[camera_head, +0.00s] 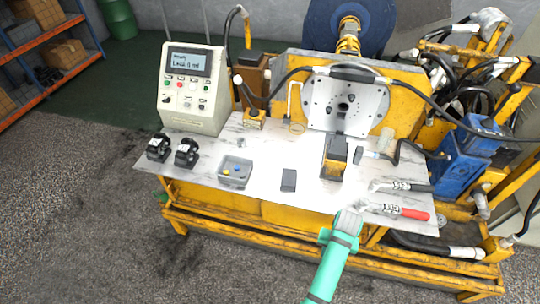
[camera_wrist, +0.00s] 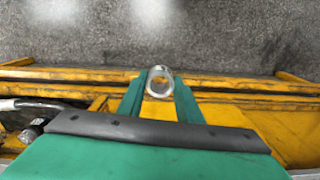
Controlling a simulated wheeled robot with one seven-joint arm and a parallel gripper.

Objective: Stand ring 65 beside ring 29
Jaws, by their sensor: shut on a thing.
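My gripper (camera_head: 343,234) is at the front edge of the table in the head view. Its green fingers are shut on a silver metal ring (camera_wrist: 159,74), whose round opening faces the wrist camera. The held ring also shows as a pale piece at the gripper's tip in the head view (camera_head: 349,221). No number on it is readable, so I cannot tell whether it is ring 65 or ring 29.
The table (camera_head: 215,192) holds two black fittings (camera_head: 158,147), (camera_head: 187,152), a grey bin (camera_head: 235,172), a dark block (camera_head: 289,181), a yellow-black block (camera_head: 335,157) and a red-handled tool (camera_head: 395,210). A control box (camera_head: 193,88) stands at the back left. Bare surface lies between.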

